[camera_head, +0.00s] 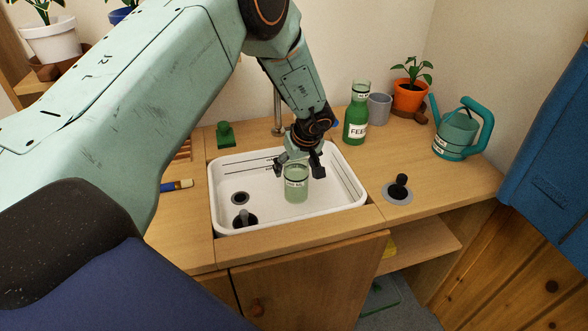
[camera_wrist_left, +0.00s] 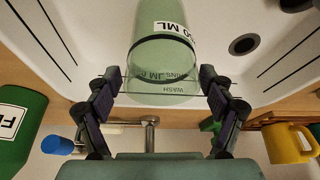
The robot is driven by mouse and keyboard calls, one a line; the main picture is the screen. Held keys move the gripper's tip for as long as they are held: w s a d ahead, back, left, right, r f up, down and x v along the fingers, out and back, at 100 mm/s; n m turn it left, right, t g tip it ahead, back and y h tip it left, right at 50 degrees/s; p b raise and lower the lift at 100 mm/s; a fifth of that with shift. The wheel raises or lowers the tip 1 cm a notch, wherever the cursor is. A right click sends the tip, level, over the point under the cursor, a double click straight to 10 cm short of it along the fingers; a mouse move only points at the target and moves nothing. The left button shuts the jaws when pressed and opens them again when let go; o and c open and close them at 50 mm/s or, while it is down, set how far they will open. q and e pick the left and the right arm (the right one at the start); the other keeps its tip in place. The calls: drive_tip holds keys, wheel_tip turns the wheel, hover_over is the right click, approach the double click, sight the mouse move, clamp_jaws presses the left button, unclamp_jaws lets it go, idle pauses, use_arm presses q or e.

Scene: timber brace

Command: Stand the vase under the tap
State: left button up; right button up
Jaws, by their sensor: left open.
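The vase (camera_head: 296,186), a pale green see-through vessel with a white label, stands upright in the white sink (camera_head: 338,199). It also shows in the left wrist view (camera_wrist_left: 165,50), between and just beyond the fingertips. My left gripper (camera_head: 301,166) is open and empty, right at the vase's top; I cannot tell whether it touches it. Its spread fingers also show in the left wrist view (camera_wrist_left: 162,78). The tap (camera_head: 277,108) is a thin metal post behind the sink, partly hidden by my left arm. In the left wrist view the tap (camera_wrist_left: 150,135) shows below the vase. My right gripper is out of view.
A green bottle (camera_head: 356,126), a grey cup (camera_head: 379,108), a potted plant (camera_head: 410,94) and a teal watering can (camera_head: 458,134) stand right of the sink. A brush (camera_head: 177,185) lies left. A dark plunger-like thing (camera_head: 240,218) is in the sink. A yellow mug (camera_wrist_left: 287,144) shows in the wrist view.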

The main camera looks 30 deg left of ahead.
use_arm(q)
drive_tip(key=p+v, duration=0.2)
drive_tip(key=v, duration=0.7)
